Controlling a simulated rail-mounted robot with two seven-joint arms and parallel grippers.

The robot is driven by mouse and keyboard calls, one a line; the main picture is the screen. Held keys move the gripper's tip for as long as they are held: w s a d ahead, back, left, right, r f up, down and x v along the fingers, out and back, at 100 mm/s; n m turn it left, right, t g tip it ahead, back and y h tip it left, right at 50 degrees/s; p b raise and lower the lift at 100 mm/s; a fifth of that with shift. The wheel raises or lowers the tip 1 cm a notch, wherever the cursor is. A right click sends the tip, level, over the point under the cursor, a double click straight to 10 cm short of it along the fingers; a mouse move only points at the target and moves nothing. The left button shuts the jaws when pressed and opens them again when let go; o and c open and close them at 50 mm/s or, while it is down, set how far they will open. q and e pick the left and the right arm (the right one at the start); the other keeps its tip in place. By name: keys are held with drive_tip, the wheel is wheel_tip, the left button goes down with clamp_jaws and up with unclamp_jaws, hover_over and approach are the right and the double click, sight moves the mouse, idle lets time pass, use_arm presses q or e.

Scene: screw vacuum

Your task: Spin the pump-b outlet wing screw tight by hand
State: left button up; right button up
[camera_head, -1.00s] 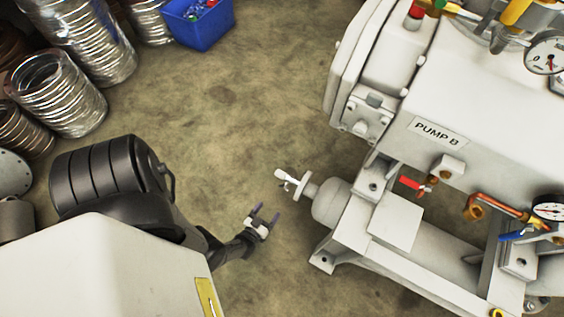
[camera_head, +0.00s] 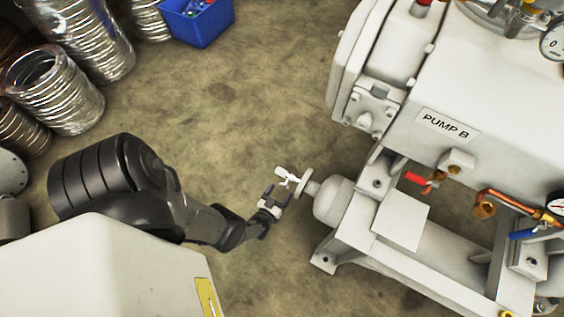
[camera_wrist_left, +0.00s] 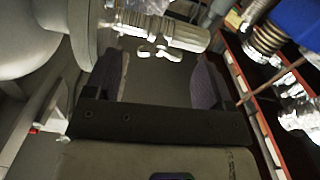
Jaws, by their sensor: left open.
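The pump-b outlet wing screw (camera_head: 288,175) is a small white winged piece at the end of the outlet flange (camera_head: 307,183). The flange sits on the rounded end of a white cylinder on pump B (camera_head: 400,135). My left gripper (camera_head: 278,192) is open beside the wing screw, its fingers reaching up toward it. In the head view they look very close, and I cannot tell whether they touch. In the left wrist view the open gripper (camera_wrist_left: 157,82) has nothing between its fingers, and small pale pieces show beyond them. My right gripper is not in view.
Silver corrugated hoses (camera_head: 50,90) stand at the left. A blue bin (camera_head: 200,22) is at the top. The pump's white frame (camera_head: 325,255) and a red-handled valve (camera_head: 418,179) are at the right. Bare floor (camera_head: 225,110) lies between hoses and pump.

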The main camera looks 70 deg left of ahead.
sight(285, 185)
use_arm(q)
drive_tip(key=shift+x, duration=1.1)
drive_tip(key=shift+c, duration=0.4)
drive_tip(key=shift+c, duration=0.9)
drive_tip(key=c, duration=0.7)
drive_tip(key=shift+m, duration=3.5)
